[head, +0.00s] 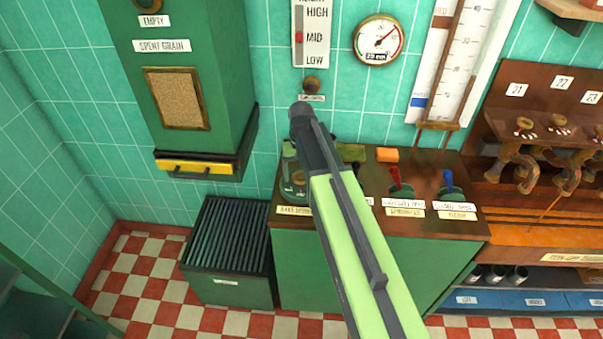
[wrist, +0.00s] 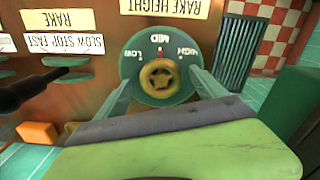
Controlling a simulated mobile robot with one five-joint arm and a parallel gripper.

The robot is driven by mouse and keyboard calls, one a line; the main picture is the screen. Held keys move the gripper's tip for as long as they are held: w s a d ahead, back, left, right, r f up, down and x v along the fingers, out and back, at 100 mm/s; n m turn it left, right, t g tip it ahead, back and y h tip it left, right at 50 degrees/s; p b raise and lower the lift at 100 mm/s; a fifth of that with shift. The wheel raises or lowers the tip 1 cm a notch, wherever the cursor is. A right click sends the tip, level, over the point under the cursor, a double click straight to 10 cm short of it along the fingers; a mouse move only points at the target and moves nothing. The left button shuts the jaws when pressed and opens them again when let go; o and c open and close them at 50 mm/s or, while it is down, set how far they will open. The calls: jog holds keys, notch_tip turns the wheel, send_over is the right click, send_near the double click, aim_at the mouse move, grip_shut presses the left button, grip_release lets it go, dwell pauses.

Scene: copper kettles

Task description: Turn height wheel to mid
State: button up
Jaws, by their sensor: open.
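The height wheel (wrist: 160,80) is a small brass wheel on a round green dial (wrist: 134,64) marked LOW, MID and HIGH, which appears upside down in the wrist view. A small red mark shows at the wheel's rim on the MID side. My gripper (wrist: 162,78) is open, one finger on each side of the wheel; I cannot tell whether they touch it. In the head view my arm partly covers the wheel (head: 298,178). The wall height scale (head: 312,45) reads HIGH, MID, LOW, with its red marker (head: 299,38) near MID.
Red (head: 394,180) and blue (head: 448,181) levers stand to the right on the same green cabinet. An orange block (head: 387,155) lies behind them. A dark slatted bin (head: 227,235) stands left of the cabinet, below the spent grain box (head: 180,90).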

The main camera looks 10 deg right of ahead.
notch_tip(320, 180, up, 17)
jog(key=p, duration=1.7)
jog(key=shift+r, duration=0.2)
jog(key=shift+f, duration=0.1)
jog(key=b, duration=1)
send_near(301, 176)
jog(key=s+f, duration=0.1)
jog(key=s, duration=0.4)
jog(key=s+f+b, duration=0.3)
jog(key=s, duration=0.7)
jog(key=shift+a, duration=0.15)
jog(key=shift+w+f, duration=0.1)
